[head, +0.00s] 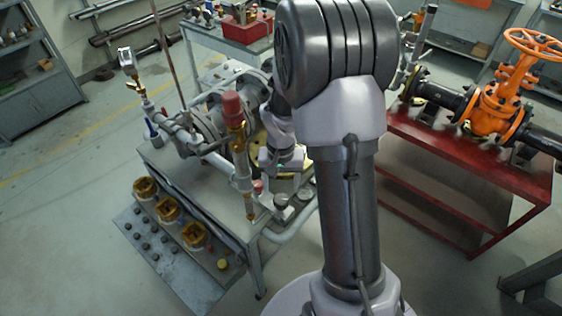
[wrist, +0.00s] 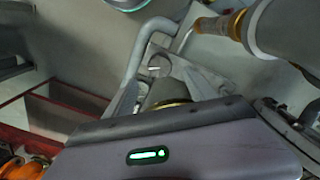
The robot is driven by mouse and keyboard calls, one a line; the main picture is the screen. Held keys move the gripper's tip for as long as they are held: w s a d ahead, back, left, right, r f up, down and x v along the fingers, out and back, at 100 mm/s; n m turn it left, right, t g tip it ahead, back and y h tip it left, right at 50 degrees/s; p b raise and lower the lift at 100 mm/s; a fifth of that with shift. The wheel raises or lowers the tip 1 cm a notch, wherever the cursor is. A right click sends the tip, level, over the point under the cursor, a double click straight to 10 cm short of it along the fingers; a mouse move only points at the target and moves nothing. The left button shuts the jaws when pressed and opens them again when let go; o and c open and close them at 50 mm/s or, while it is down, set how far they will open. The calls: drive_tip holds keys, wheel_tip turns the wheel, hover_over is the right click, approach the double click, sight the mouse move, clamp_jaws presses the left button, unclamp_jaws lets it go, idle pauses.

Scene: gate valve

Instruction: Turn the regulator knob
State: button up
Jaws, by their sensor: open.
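A red cylindrical cap (head: 231,105) tops an upright brass-and-grey fitting at the front of the valve bench. It may be the regulator knob, but I cannot tell for sure. My gripper (head: 283,158) is right of this fitting, partly behind my arm, and appears apart from the red cap. In the wrist view my gripper (wrist: 158,74) has its two grey fingers spread apart. A small round grey part (wrist: 158,65) shows between or beyond the fingertips; I cannot tell whether they touch it. The red cap is not visible in the wrist view.
A grey cylinder with brass fittings (wrist: 240,28) is close at the upper right of the wrist view. A red bench (head: 470,170) holds an orange valve (head: 503,95) on the right. The floor at left is clear.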

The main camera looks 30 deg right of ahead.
sight(281, 199)
wheel_tip(281, 199, up, 11)
drive_tip(key=p, duration=0.2)
drive_tip(key=shift+p, duration=0.3)
drive_tip(key=shift+f, duration=0.2)
